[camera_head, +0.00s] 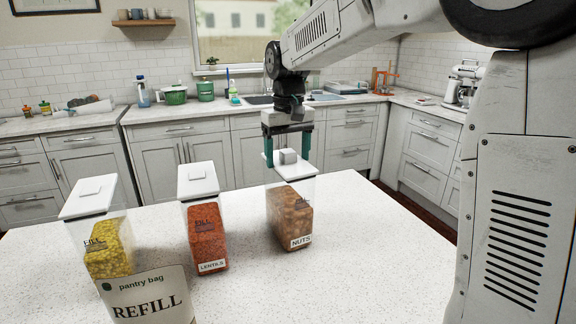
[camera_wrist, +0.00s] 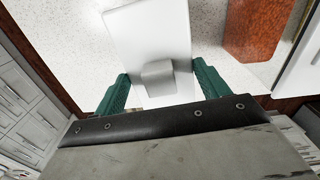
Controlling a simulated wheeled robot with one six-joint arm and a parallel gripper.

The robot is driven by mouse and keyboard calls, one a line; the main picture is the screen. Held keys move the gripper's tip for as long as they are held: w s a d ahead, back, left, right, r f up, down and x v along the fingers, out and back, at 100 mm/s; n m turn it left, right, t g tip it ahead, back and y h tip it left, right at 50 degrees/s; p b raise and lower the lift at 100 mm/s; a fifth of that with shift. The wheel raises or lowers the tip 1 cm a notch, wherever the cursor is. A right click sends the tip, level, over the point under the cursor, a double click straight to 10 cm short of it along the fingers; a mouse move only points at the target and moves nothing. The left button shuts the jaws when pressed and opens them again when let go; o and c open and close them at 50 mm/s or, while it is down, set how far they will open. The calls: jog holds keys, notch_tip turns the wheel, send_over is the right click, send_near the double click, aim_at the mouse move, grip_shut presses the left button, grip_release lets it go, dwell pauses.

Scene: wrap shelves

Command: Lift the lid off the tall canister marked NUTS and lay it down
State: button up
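The tall clear NUTS canister (camera_head: 290,215) stands upright on the white counter, filled with brown nuts. Its white lid (camera_head: 308,170) is on top, with a grey-white square knob (camera_head: 288,156). My gripper (camera_head: 288,161) is above the canister, pointing down, with its green fingers apart on either side of the knob. In the wrist view the lid (camera_wrist: 150,30) lies under my gripper (camera_wrist: 161,74). The knob (camera_wrist: 158,74) sits between the open fingers there, with a gap to each finger. Nothing is held.
A lentils canister (camera_head: 206,236) and a canister of yellow contents (camera_head: 105,250) stand to the left, both lidded. A REFILL pantry bag (camera_head: 150,298) is at the front left. The counter (camera_head: 370,250) is clear right of the NUTS canister.

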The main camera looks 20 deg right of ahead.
jog(key=shift+r, duration=0.1)
jog(key=shift+r, duration=0.6)
notch_tip(320, 180, up, 2)
jog(key=shift+r, duration=0.1)
jog(key=s+r, duration=0.2)
jog(key=s, duration=0.6)
jog(key=s+r, duration=0.3)
jog(key=s, duration=0.5)
